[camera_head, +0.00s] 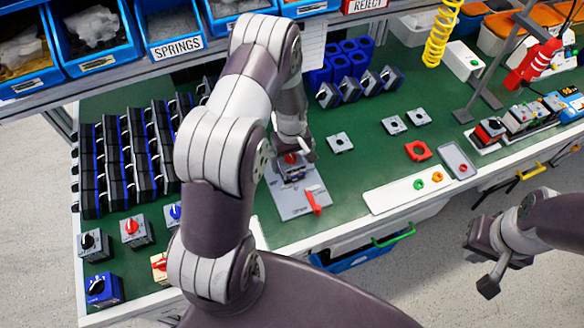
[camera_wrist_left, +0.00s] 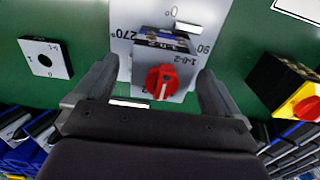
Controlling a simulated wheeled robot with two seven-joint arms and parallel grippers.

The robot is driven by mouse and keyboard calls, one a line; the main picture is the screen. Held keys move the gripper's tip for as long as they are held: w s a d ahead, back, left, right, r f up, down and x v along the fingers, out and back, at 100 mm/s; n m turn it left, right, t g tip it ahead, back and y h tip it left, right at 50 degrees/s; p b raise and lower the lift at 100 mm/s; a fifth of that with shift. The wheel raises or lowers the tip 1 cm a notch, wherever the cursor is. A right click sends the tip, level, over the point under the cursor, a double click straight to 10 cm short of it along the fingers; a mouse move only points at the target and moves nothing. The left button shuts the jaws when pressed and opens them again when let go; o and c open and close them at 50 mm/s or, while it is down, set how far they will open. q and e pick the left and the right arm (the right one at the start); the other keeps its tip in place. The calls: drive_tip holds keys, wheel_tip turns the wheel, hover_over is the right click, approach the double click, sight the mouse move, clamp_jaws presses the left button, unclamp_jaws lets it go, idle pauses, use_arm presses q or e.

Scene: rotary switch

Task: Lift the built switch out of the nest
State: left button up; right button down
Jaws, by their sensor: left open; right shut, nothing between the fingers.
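The built switch (camera_wrist_left: 164,69) has a grey face plate marked 1-0-2 and a red knob (camera_wrist_left: 163,82). It sits on a light grey fixture plate (camera_wrist_left: 122,46) with degree marks; the nest around it is mostly hidden. In the head view the red knob (camera_head: 291,158) shows just below my left gripper (camera_head: 291,150). In the left wrist view my left gripper (camera_wrist_left: 155,90) is open, one finger on each side of the switch, with gaps visible. My right gripper (camera_head: 489,271) is shut and empty, off the table's front edge at the right.
A red-handled tool (camera_head: 313,200) lies on the fixture plate. Finished-looking switches (camera_head: 133,231) stand at the left front. Grey face plates (camera_head: 340,143) lie to the right. A yellow and red switch (camera_wrist_left: 299,98) is near the right finger. Green mat is free between plates.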

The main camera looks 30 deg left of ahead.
use_arm(q)
drive_tip(key=f, duration=0.4)
drive_tip(key=shift+a+p, duration=0.25)
drive_tip(key=shift+p, duration=0.05)
drive_tip(key=shift+d, duration=0.15)
drive_tip(key=c, duration=0.3)
drive_tip(key=shift+r, duration=0.1)
drive_tip(key=c, duration=0.8)
